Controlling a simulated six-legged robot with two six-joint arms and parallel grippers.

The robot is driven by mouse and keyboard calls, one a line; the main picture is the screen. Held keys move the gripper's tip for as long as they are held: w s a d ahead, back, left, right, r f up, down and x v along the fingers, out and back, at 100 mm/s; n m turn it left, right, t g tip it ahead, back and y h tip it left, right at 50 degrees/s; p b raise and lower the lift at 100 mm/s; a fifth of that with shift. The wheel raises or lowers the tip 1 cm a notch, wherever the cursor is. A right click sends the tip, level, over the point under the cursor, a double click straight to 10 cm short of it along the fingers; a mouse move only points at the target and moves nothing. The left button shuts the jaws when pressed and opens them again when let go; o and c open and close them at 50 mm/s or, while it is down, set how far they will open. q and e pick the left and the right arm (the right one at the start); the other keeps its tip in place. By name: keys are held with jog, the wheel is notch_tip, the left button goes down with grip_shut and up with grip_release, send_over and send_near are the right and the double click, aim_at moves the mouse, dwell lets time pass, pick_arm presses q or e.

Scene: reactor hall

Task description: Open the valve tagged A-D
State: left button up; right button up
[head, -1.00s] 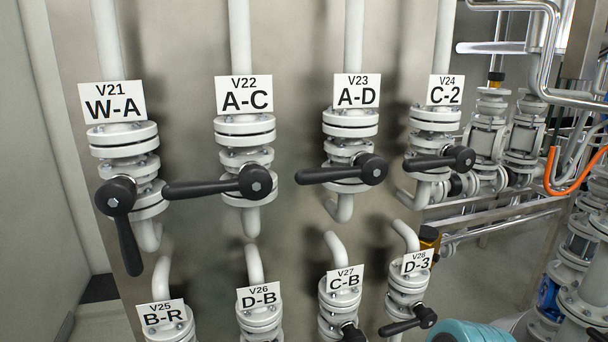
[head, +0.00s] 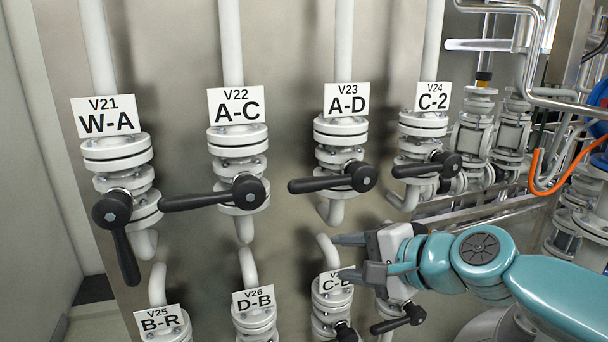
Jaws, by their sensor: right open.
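The valve tagged A-D (head: 341,131) is in the upper row, third from the left, under its white V23 tag (head: 347,100). Its black lever handle (head: 322,184) lies nearly level, across the pipe, pointing left from its hub. My right gripper (head: 343,257) is below this handle, apart from it, in front of the C-B valve's tag. Its fingers point left, spread open and empty. It partly covers the C-B tag and hides the D-3 tag. My left gripper is not in view.
Neighbouring upper valves are A-C (head: 239,145) with a level handle, C-2 (head: 423,125) with a near-level handle, and W-A (head: 117,152) with its handle hanging down. Lower valves D-B (head: 255,318) and B-R (head: 165,326) stand below. Piping and an orange hose (head: 536,170) are at right.

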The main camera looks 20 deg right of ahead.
aim_at(304, 183)
jog(key=s+d+r+t, duration=0.1)
jog(key=s+r+t, duration=0.15)
jog(key=r, duration=0.35)
jog(key=s+d+r+t, duration=0.1)
jog(key=s+r, duration=0.2)
jog(key=r, duration=0.4)
jog(key=shift+y, duration=0.4)
jog(key=x, duration=1)
jog(key=f+p+x, duration=0.1)
jog(key=x, duration=0.5)
jog(key=shift+s+a, duration=0.1)
jog(key=shift+a, duration=0.2)
jog(key=shift+s, duration=0.1)
grip_shut()
